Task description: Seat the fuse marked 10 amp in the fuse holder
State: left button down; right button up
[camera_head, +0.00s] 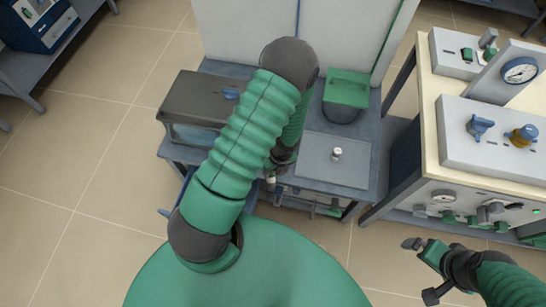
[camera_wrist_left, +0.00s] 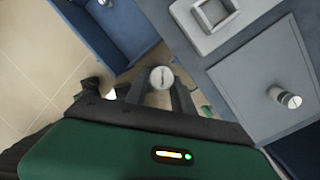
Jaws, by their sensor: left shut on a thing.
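My left gripper (camera_head: 275,170) is over the front of the blue-grey bench, largely hidden behind my arm in the head view. In the left wrist view the left gripper (camera_wrist_left: 163,97) is shut on a small cylinder with a pale round end (camera_wrist_left: 162,77), apparently a fuse; its marking is not legible. A second pale-topped cylinder (camera_head: 337,153) stands upright on a grey plate (camera_head: 318,172), right of the gripper; it also shows in the wrist view (camera_wrist_left: 290,98). I cannot tell which part is the fuse holder. My right gripper (camera_head: 422,269) is open and empty at lower right.
A pale square frame (camera_wrist_left: 199,40) lies on the bench, and an open blue drawer (camera_wrist_left: 140,42) is at its left. A dark grey box (camera_head: 195,98) and a green-topped container (camera_head: 347,88) stand behind. A cream-topped bench (camera_head: 425,85) with gauges is at right.

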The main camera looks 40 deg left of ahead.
pick_arm(q)
jog(key=w+a+r+t+y+b, duration=0.35)
jog(key=w+a+b, duration=0.25)
jog(key=w+a, duration=0.4)
jog(key=shift+n+g+h, duration=0.35)
jog(key=shift+n, duration=0.05)
jog(key=shift+w+d+f+b, duration=0.1)
jog(key=shift+d+f+b, duration=0.1)
jog(key=shift+f+b, duration=1.2)
jog(key=shift+w+d+f+b, duration=0.1)
jog(key=shift+d+f+b, duration=0.15)
jog(key=shift+f+b, duration=1.2)
jog(key=shift+w+d+f+b, duration=0.1)
jog(key=shift+d+f+b, duration=0.1)
jog(key=shift+f+b, duration=1.2)
jog(key=shift+f, duration=0.1)
jog(key=c, duration=1)
grip_release()
